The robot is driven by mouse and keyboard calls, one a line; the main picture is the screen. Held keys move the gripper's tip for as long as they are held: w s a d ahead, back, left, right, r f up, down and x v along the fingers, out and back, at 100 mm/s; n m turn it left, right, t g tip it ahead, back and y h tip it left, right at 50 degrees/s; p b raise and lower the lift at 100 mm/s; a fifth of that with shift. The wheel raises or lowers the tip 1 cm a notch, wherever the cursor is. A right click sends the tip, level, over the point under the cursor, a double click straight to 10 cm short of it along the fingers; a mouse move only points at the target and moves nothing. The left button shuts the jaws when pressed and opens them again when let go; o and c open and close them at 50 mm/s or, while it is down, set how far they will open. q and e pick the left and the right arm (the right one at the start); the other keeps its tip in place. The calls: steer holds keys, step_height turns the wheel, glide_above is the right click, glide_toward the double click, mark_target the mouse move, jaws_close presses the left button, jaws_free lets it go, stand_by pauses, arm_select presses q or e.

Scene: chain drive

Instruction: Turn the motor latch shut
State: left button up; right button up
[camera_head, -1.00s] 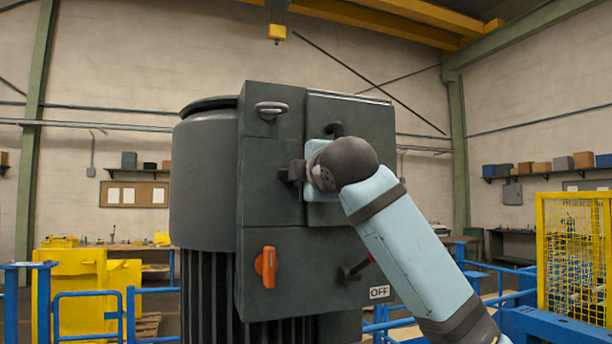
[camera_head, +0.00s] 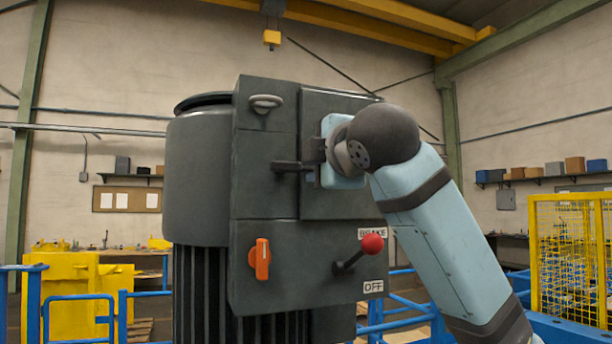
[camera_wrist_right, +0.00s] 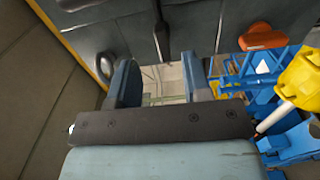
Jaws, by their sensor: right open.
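The dark motor latch (camera_head: 290,166) is a short bar on the front of the grey motor housing (camera_head: 265,195). It lies about level in the head view, pointing right. In the right wrist view the latch (camera_wrist_right: 161,38) shows ahead of the gap between my fingers. My right gripper (camera_head: 316,150) is just right of the latch, seen from the side. In the wrist view my right gripper's fingers (camera_wrist_right: 160,85) are apart with nothing between them. Whether a fingertip touches the latch cannot be told. My left gripper is not in view.
A red-knobbed lever (camera_head: 372,243) sticks out at lower right, between BRAKE and OFF labels. Blue rails (camera_head: 80,298) stand left of the motor, a yellow cage (camera_head: 570,250) right.

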steer(key=v, duration=0.4)
steer(key=shift+s+d+b, duration=0.1)
steer(key=shift+s+b, duration=0.25)
steer(key=shift+b, duration=0.05)
steer(key=shift+f, duration=0.1)
